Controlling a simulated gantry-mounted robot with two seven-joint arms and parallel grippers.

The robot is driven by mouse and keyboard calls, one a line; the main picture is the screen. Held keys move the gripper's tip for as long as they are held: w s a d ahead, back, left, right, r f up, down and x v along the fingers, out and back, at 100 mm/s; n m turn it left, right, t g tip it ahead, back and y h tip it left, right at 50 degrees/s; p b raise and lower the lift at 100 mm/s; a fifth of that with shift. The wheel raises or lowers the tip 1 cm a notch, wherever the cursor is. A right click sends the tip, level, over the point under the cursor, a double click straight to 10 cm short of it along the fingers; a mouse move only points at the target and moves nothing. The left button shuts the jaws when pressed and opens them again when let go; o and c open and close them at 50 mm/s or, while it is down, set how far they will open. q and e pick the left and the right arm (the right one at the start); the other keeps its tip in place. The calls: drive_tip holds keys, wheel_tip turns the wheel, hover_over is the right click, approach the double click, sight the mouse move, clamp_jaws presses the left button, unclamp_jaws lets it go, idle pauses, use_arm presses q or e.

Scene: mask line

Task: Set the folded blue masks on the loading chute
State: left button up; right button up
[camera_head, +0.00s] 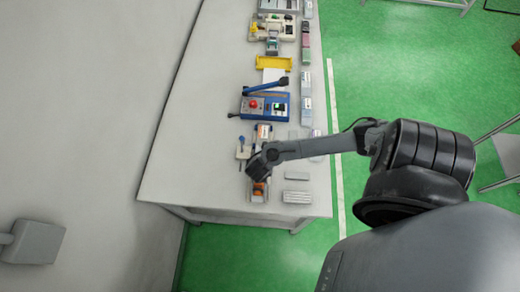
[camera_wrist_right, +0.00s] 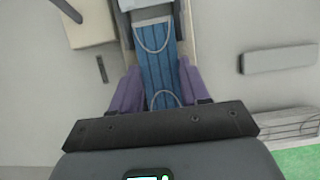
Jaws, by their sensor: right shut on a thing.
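A folded blue mask (camera_wrist_right: 156,65) with white ear loops shows in the middle of the right wrist view. My right gripper (camera_wrist_right: 158,92) has a purple finger on each side of it and is shut on the mask. The mask lies lengthwise in line with a narrow pale channel (camera_wrist_right: 187,25), which looks like the loading chute. I cannot tell whether the mask rests on its floor. In the head view my right gripper (camera_head: 258,170) is low over the near part of the table, and it hides the mask there. My left gripper is not in view.
A blue machine (camera_head: 265,106) with a red button stands beyond my right gripper on the long table (camera_head: 185,160). A yellow tray (camera_head: 273,63) is farther back. Flat grey pieces (camera_head: 297,175) and a ribbed block (camera_head: 297,197) lie to the right. The table's left side is clear.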

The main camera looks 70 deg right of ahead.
drive_tip(key=shift+f, duration=0.1)
idle(0.8)
drive_tip(key=o, duration=1.1)
drive_tip(key=shift+r+p, duration=1)
drive_tip(key=shift+p, duration=0.2)
wheel_tip(320, 180, up, 6)
drive_tip(key=p, duration=0.6)
drive_tip(key=shift+p, duration=0.3)
drive_tip(key=shift+a, duration=0.15)
